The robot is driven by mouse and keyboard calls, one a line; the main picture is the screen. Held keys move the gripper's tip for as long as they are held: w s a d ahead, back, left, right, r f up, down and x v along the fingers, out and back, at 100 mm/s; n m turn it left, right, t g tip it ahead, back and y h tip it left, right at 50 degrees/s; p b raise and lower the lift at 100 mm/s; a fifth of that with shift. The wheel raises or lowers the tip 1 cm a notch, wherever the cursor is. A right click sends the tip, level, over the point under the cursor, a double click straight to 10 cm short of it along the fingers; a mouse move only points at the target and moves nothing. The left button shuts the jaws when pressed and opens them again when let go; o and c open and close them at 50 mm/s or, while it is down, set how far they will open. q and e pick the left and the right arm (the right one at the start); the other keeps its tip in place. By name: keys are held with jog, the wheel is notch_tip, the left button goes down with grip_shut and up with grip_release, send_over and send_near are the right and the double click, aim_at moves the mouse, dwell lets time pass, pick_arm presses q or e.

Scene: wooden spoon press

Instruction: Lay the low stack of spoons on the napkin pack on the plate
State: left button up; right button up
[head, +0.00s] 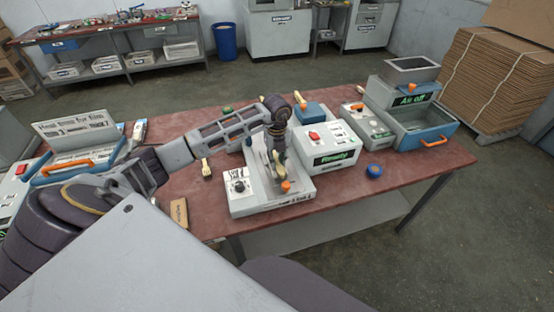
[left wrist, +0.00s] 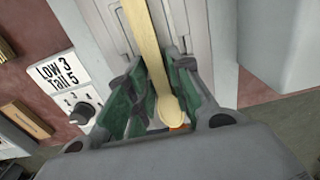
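My left gripper (head: 277,158) points down over the grey press base (head: 243,205) with the "Low 3, Tall 5" dial. In the left wrist view its green-padded fingers (left wrist: 157,72) are drawn close together on a pale wooden spoon (left wrist: 148,35). The bowl is towards the camera and the handle runs away between the fingers. How many spoons lie under it is hidden. Another small pale wooden bundle (head: 206,169) stands on the table left of the press. I cannot make out a plate or napkin pack. My right gripper is not in view.
A "Ready!" box (head: 331,150) stands right of the press, with a blue-trimmed "Air off" machine (head: 408,108) farther right. A blue round object (head: 374,171) and a small brown box (head: 179,212) lie near the front edge. The red tabletop (head: 425,162) is clear at front right.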

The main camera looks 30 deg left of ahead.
aim_at(277, 160)
pick_arm(q)
jog(key=o, duration=0.3)
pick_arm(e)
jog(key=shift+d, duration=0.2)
pick_arm(q)
jog(key=shift+r, duration=0.15)
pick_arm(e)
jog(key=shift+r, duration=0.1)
pick_arm(q)
notch_tip(277, 160, up, 12)
jog(key=shift+b, duration=0.65)
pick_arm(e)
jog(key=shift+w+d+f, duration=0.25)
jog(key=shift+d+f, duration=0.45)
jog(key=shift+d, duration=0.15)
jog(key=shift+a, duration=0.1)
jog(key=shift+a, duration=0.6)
